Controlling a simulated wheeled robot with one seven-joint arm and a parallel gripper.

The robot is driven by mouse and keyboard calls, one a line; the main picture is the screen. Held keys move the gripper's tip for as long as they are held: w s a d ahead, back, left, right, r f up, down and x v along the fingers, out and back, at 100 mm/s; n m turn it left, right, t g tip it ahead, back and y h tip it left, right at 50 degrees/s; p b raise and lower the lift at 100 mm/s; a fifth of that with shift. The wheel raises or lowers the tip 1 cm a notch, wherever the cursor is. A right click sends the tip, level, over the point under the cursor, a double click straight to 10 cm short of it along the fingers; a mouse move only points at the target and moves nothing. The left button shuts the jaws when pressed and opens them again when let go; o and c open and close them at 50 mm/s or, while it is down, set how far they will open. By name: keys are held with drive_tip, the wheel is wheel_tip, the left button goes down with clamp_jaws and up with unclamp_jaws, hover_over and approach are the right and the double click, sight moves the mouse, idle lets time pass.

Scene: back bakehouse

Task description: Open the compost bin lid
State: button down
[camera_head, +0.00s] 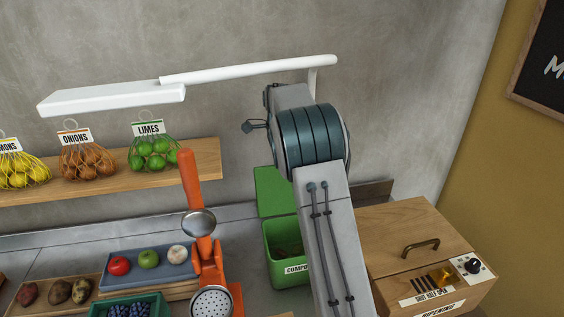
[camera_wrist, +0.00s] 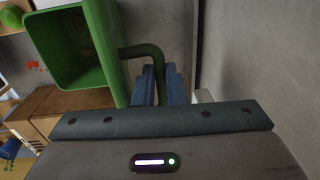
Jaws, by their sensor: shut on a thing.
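The green compost bin (camera_head: 271,272) stands on the counter, with its label partly covered by my arm in the head view. Its green lid (camera_head: 272,192) is raised behind the opening, and dark contents show inside. In the wrist view the open bin (camera_wrist: 62,62) is at upper left, with the bright green lid panel (camera_wrist: 103,42) beside it. A bent green handle (camera_wrist: 143,50) runs from the lid into my gripper (camera_wrist: 157,88). My gripper is shut on this handle. In the head view my arm hides the gripper and handle.
A wooden box with a brass handle (camera_head: 419,248) stands close right of the bin. An orange juicer (camera_head: 207,262) stands left, beside a blue tray (camera_head: 144,267) of produce. A shelf (camera_head: 205,160) with hanging nets and a white lamp (camera_head: 112,98) are above.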

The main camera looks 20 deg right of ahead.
drive_tip(key=shift+w+f, duration=0.1)
drive_tip(key=shift+w, duration=0.2)
drive_tip(key=c, duration=1.5)
unclamp_jaws()
drive_tip(key=shift+w+f, duration=0.15)
drive_tip(key=shift+w, duration=0.05)
drive_tip(key=shift+c, duration=0.2)
drive_tip(key=o, duration=0.3)
drive_tip(key=shift+w+f, duration=0.75)
drive_tip(key=shift+w, duration=0.35)
drive_tip(key=shift+s+r, duration=0.55)
drive_tip(key=shift+r, duration=0.1)
drive_tip(key=shift+c, duration=1.2)
drive_tip(key=shift+r, duration=0.2)
wheel_tip(320, 180, up, 13)
drive_tip(key=s+b, duration=0.1)
drive_tip(key=shift+s+d, duration=0.1)
drive_tip(key=shift+s, duration=0.05)
